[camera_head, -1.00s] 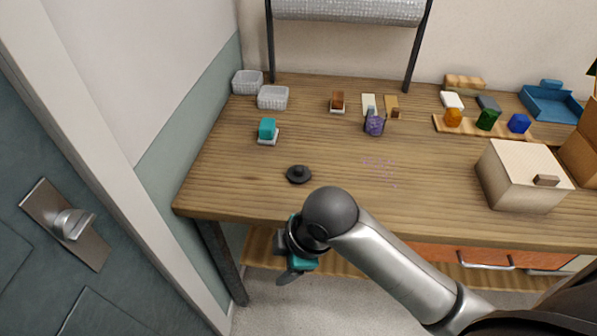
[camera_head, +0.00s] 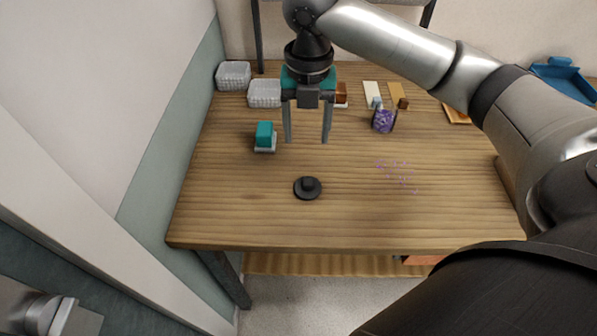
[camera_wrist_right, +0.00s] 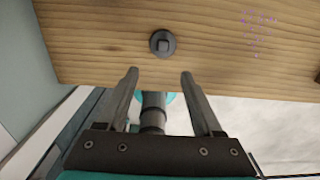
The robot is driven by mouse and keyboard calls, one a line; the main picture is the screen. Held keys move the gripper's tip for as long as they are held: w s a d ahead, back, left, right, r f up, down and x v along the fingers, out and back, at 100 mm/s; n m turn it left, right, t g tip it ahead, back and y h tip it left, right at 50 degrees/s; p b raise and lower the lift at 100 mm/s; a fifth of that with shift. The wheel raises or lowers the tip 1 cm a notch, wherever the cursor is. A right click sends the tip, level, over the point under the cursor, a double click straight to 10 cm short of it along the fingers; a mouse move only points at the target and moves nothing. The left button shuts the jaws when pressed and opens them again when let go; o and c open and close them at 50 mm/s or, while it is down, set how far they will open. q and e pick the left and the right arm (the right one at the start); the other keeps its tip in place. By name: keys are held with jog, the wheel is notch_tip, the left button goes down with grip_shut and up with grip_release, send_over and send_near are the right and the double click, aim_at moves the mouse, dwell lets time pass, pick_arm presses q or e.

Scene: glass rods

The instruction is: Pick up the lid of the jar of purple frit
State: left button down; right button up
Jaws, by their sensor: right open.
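The lid (camera_head: 308,188) is a round black disc with a small raised knob. It lies flat on the wooden table near the front edge, and it also shows in the right wrist view (camera_wrist_right: 162,43). The jar of purple frit (camera_head: 383,120) stands open further back and to the right. My right gripper (camera_head: 306,141) is open and empty, fingers pointing down, above the table. In the head view it appears above the lid; in the right wrist view (camera_wrist_right: 159,72) the lid lies past the fingertips, between their lines. My left gripper is not in view.
Purple specks (camera_head: 396,172) are scattered right of the lid. A teal block (camera_head: 264,134) sits on a small white dish to the left. The table around the lid is clear.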

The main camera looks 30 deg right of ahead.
jog(key=b, duration=0.2)
send_over(308, 181)
jog(key=f, duration=0.8)
jog(key=shift+s+a+f, duration=0.2)
jog(key=shift+s+a, duration=0.1)
jog(key=shift+a, duration=0.05)
jog(key=shift+f, duration=0.7)
jog(key=shift+w+d+f, duration=0.1)
jog(key=shift+f, duration=0.3)
jog(key=f, duration=0.1)
jog(key=f+b, duration=0.1)
jog(key=f, duration=0.2)
jog(key=shift+w+d+f+b, duration=0.1)
jog(key=shift+w+d+b, duration=0.05)
jog(key=shift+d+b, duration=0.2)
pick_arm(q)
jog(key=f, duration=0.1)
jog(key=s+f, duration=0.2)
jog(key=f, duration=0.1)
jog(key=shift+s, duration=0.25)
pick_arm(e)
jog(key=shift+a, duration=0.1)
jog(key=shift+c, duration=1.2)
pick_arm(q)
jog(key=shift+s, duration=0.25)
pick_arm(e)
grip_shut()
